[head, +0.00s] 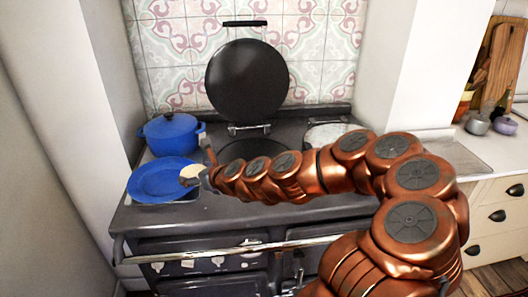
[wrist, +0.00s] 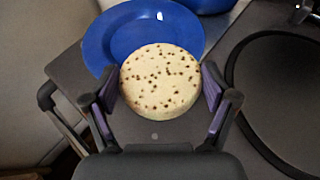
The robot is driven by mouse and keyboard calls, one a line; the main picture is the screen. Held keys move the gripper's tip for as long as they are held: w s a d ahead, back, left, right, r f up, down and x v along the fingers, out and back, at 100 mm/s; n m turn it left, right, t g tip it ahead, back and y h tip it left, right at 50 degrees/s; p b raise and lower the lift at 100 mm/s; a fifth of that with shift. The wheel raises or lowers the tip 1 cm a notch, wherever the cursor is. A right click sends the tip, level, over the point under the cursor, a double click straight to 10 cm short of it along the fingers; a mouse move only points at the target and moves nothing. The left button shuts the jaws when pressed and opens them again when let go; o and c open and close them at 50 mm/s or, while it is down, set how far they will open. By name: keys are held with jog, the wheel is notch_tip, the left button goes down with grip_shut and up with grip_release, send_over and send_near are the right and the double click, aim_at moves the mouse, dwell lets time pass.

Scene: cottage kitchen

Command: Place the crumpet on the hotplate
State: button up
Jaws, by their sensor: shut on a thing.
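The crumpet (wrist: 160,80) is a pale round disc with brown holes on top. It sits between the two fingers of my gripper (wrist: 160,105), which is shut on it. In the head view the crumpet (head: 193,172) shows at the tip of my gripper (head: 192,180), over the right edge of the blue plate. The hotplate (wrist: 285,85) is a dark round plate at the right of the wrist view. In the head view the hotplate (head: 245,152) lies under the raised round lid (head: 247,80), partly hidden by my arm.
The blue plate (head: 160,183) is on the left of the range (head: 290,212). A blue lidded pot (head: 172,135) stands behind it. A second, silver lid (head: 328,134) is down at the right of the range. A wall closes off the left side.

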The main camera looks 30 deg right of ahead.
jog(key=r+p, duration=0.3)
jog(key=r, duration=0.1)
jog(key=shift+d, duration=0.25)
jog(key=shift+d+f+b, duration=0.1)
jog(key=shift+f+b, duration=0.3)
